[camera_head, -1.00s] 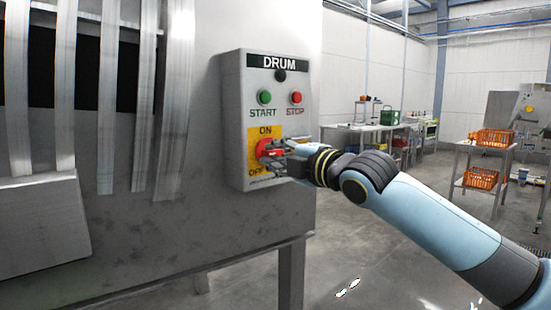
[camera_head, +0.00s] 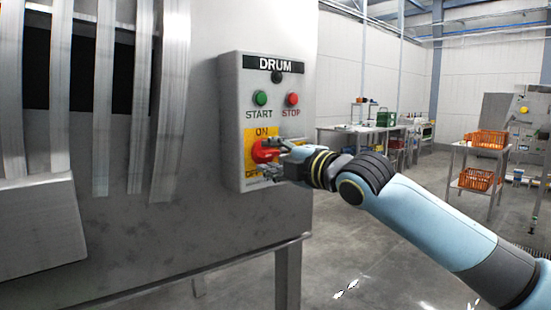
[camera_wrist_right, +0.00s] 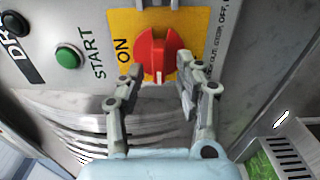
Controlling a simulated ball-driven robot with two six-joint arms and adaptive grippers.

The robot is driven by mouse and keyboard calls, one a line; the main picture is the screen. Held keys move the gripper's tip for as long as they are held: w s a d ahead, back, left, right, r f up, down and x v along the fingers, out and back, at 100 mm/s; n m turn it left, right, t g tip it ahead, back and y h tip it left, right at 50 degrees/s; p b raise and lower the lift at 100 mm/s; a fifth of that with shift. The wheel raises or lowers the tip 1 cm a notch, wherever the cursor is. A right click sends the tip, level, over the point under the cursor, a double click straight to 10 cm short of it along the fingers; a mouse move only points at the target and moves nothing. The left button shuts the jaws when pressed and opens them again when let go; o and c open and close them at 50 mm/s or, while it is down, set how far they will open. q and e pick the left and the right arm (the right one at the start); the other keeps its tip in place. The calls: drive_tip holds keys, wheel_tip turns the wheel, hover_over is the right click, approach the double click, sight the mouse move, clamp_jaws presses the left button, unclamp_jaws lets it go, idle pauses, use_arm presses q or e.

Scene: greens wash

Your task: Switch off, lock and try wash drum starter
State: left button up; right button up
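The drum starter (camera_head: 230,130) is a grey box on the machine's side, labelled DRUM. It carries a green START button (camera_head: 260,98), a red STOP button (camera_head: 292,99) and a red rotary knob (camera_head: 262,150) on a yellow ON/OFF plate. My right gripper (camera_head: 268,160) is at the knob and partly covers the OFF lettering. In the right wrist view, its two fingers (camera_wrist_right: 162,82) stand apart on either side of the red knob (camera_wrist_right: 157,52), with gaps showing. No lock shows. My left gripper is out of view.
The metal machine wall (camera_head: 140,215) with hanging strips fills the left. A bench (camera_head: 360,130) stands behind, and a cart with orange crates (camera_head: 478,180) is at the right. The floor between is clear. A grey crate of greens (camera_wrist_right: 262,165) shows in the wrist view.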

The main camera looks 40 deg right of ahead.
drive_tip(key=s, duration=0.7)
drive_tip(key=shift+s+d, duration=0.25)
drive_tip(key=shift+d, duration=0.05)
